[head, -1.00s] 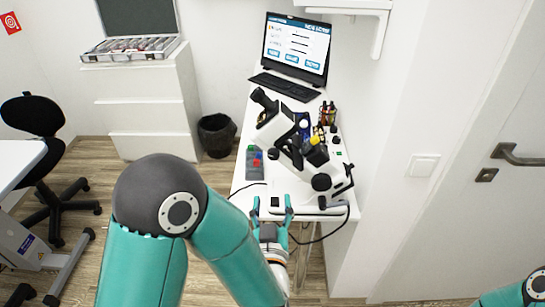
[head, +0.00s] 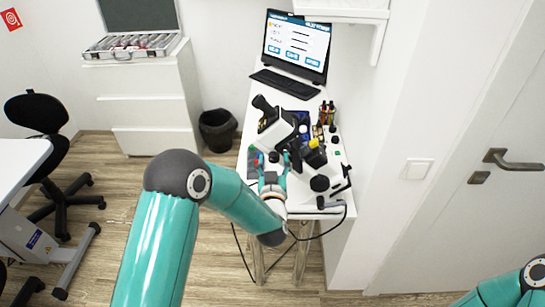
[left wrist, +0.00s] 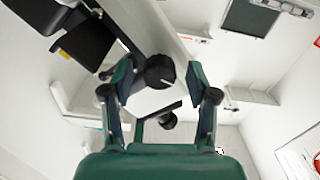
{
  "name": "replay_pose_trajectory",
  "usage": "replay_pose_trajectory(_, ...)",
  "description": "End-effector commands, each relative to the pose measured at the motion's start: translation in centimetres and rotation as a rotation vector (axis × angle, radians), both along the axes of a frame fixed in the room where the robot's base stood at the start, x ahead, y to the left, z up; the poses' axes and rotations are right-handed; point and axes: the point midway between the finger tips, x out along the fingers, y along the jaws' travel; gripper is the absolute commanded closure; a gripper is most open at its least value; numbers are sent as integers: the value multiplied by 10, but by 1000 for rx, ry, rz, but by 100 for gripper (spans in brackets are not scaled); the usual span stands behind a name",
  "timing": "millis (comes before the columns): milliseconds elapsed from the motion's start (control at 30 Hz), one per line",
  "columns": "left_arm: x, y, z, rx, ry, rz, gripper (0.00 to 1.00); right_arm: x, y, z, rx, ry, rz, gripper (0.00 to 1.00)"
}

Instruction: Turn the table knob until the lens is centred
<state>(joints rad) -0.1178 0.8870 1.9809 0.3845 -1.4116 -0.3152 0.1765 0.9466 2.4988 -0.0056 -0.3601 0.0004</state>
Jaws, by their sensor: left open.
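A white and black eye-test instrument (head: 322,158) stands on the narrow white table. A black knob (head: 274,156) on its left side also shows in the left wrist view (left wrist: 160,70), with a white mark on its face. My left gripper (head: 270,161) is open, with its teal fingers on either side of this knob; they appear apart from it in the left wrist view (left wrist: 160,88). A larger black knob (head: 319,183) sits on the instrument's near side. I cannot make out the lens. My right gripper is out of view.
A monitor (head: 297,45) and keyboard (head: 285,84) stand at the table's back. Small bottles (head: 327,113) stand beside the instrument. A black cable hangs at the table's front. The wall and door (head: 480,150) are close on the right; open floor lies left.

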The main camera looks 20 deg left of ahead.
Motion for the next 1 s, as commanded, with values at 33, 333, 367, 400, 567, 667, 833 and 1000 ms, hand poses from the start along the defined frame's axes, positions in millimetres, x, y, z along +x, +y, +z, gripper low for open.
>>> replay_pose_trajectory(33,2,1,0,0,1,0,41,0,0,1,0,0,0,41)
replay_pose_trajectory(333,5,1,0,0,1,-1,41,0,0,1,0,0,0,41)
replay_pose_trajectory(367,4,1,0,0,1,-1,44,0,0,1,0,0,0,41)
replay_pose_trajectory(400,4,1,0,0,1,-1,51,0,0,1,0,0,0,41)
replay_pose_trajectory(567,4,1,0,0,1,-1,78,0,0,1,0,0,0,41)
replay_pose_trajectory(667,4,1,0,0,1,-1,94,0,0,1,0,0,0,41)
replay_pose_trajectory(833,4,1,-2,9,2,0,100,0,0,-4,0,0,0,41)
replay_pose_trajectory(1000,4,1,-6,82,22,0,100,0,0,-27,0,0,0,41)
